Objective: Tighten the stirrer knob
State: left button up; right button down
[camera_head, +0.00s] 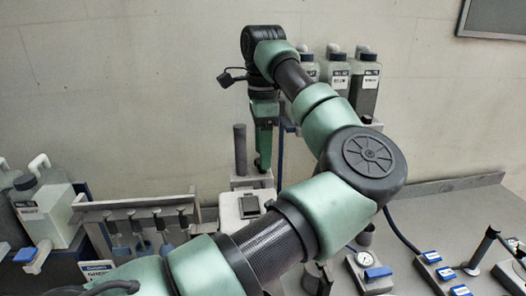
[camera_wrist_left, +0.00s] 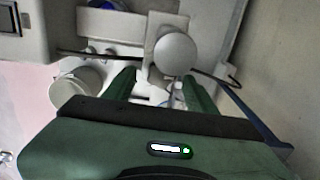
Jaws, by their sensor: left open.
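My left gripper (camera_head: 263,165) points straight down at the back of the bench, just right of an upright grey post (camera_head: 240,150). In the left wrist view its two green fingers (camera_wrist_left: 158,80) are apart, with a gap between them. A round grey top (camera_wrist_left: 175,53), which looks like the post seen from above, lies just beyond the fingertips. Small pale parts (camera_wrist_left: 177,90) show between the fingers; I cannot tell whether one is the stirrer knob. Below the post is a white-grey unit (camera_head: 230,211) with a dark panel. My right gripper is not in view.
Grey bottles (camera_head: 364,84) stand behind my arm, and more (camera_head: 45,205) at the left. A rack with several tools (camera_head: 130,214) stands left of the unit. A gauge (camera_head: 363,259) and blue-labelled boxes (camera_head: 433,267) lie at right. A pale cup (camera_wrist_left: 75,88) is left of the fingers.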

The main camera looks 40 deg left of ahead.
pick_arm(q)
jog(key=shift+w+a+f, duration=0.1)
jog(key=shift+a+f, duration=0.05)
jog(key=shift+f, duration=0.6)
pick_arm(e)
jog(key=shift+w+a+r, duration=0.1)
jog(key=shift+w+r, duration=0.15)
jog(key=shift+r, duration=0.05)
pick_arm(q)
jog(key=shift+r, duration=0.1)
jog(key=c, duration=1)
grip_shut()
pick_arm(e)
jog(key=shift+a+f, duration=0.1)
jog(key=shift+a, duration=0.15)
